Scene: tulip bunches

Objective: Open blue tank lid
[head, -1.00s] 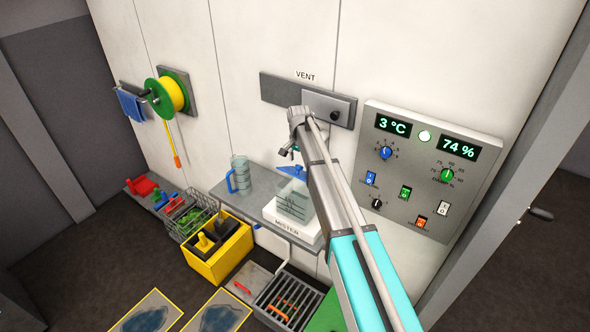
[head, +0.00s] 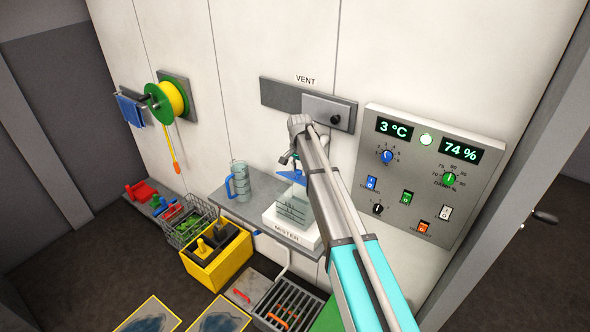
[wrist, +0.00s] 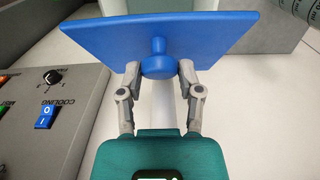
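The blue tank lid (wrist: 205,32) fills the upper middle of the wrist view as a flat plate with a round knob (wrist: 157,67). My gripper (wrist: 159,70) has one finger on each side of the knob, and both fingertips appear to touch it. In the head view, my gripper (head: 286,158) is just above the blue lid (head: 289,177). The lid sits at the top of the clear tank (head: 293,206) on the white mister base. My arm hides part of the lid and tank, so I cannot tell whether the lid is seated.
A clear jug with a blue handle (head: 239,182) stands left of the tank on the grey shelf (head: 232,207). The control panel (head: 416,180) is on the wall to the right. The vent slider (head: 329,112) is above my gripper.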

